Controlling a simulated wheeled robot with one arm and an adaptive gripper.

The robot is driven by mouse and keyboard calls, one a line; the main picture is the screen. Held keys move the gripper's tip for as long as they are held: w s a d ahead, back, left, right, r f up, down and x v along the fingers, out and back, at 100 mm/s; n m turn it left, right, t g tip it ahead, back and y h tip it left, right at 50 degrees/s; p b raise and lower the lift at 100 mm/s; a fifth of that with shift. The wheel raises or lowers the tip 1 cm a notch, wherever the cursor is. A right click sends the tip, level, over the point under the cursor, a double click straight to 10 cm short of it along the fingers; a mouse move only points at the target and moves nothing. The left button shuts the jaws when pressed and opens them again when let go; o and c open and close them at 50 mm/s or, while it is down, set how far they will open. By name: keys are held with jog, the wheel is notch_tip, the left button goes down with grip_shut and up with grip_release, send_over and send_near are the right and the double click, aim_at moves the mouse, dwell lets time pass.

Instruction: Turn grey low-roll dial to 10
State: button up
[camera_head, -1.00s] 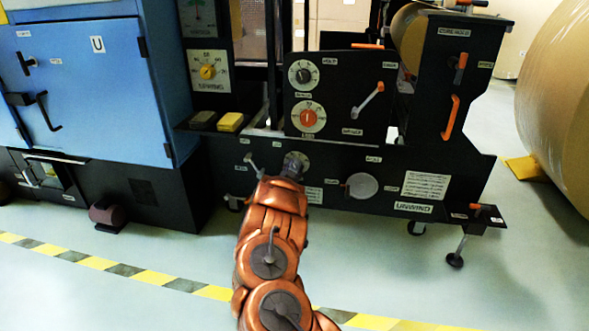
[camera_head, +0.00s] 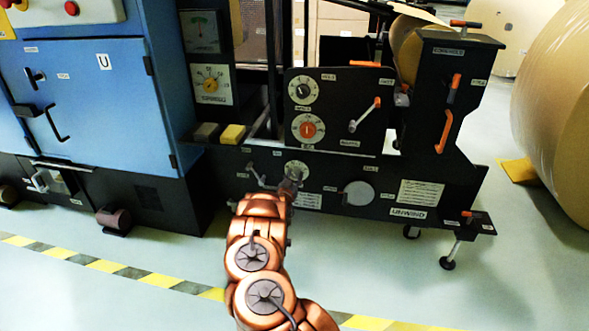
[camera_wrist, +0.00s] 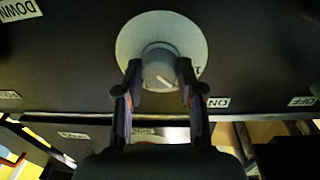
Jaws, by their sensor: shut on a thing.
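The grey low-roll dial (camera_wrist: 158,68) is a round grey knob on a pale disc (camera_wrist: 130,42) set in the black panel. In the wrist view its white pointer line runs toward the lower right, and a partly hidden numeral shows at the disc's right edge. My gripper (camera_wrist: 158,88) is shut on the knob, one finger on each side. In the head view the pale disc (camera_head: 297,167) shows low on the machine, and my gripper (camera_head: 290,184) covers the knob. The dial's scale is too small or hidden to read.
A small lever (camera_head: 258,178) sticks out just left of the dial. A round grey plate (camera_head: 359,192) lies to its right. Above are an orange dial (camera_head: 308,129) and a dark dial (camera_head: 303,90). Open floor lies in front of the machine.

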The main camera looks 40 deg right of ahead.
jog(key=n+p, duration=0.4)
jog(key=shift+w+a+p, duration=0.1)
jog(key=shift+p, duration=0.3)
jog(key=shift+n, duration=0.5)
jog(key=shift+p, duration=0.35)
jog(key=shift+w, duration=0.1)
jog(key=o, duration=1)
jog(key=shift+o, duration=0.7)
jog(key=v, duration=1.2)
jog(key=shift+f, duration=0.25)
